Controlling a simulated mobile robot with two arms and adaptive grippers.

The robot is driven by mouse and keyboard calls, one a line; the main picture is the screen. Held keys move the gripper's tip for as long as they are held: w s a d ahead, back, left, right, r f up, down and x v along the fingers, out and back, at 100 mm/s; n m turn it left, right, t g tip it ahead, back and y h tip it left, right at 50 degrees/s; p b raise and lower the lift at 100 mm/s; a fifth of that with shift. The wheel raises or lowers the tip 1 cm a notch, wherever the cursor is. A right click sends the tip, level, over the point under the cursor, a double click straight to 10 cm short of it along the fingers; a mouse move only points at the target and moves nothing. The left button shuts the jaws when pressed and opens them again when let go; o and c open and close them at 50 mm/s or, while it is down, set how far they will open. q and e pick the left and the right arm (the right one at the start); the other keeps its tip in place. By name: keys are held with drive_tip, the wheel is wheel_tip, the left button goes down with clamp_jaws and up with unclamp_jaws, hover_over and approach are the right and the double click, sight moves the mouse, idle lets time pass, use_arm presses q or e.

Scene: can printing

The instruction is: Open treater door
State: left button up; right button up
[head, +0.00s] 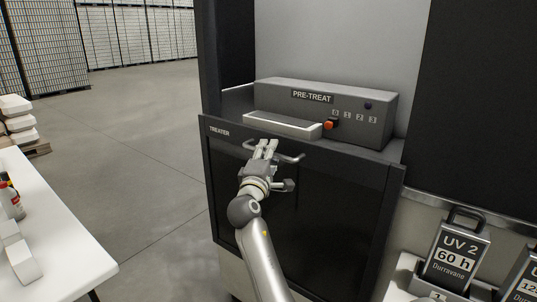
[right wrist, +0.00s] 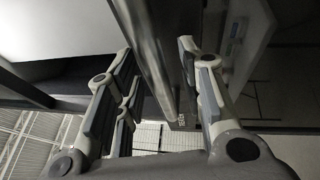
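The treater door (head: 330,220) is a large dark panel marked TREATER, on the front of the cabinet below the PRE-TREAT unit. A grey bar handle (head: 290,158) runs along its upper part. My right gripper (head: 267,146) is at the handle, its fingers pointing towards the door's top. I cannot tell whether a finger touches the handle, or whether the door stands slightly ajar. My left gripper is not in view.
The PRE-TREAT unit (head: 315,103) with a red knob and a pale tray (head: 283,125) sits above the door. A white table (head: 65,235) stands at the left. The floor left of the cabinet is clear.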

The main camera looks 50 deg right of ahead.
drive_tip(key=shift+s+a, duration=0.15)
drive_tip(key=shift+a, duration=0.05)
drive_tip(key=v, duration=1.1)
drive_tip(key=shift+a, duration=0.25)
drive_tip(key=shift+f, duration=0.15)
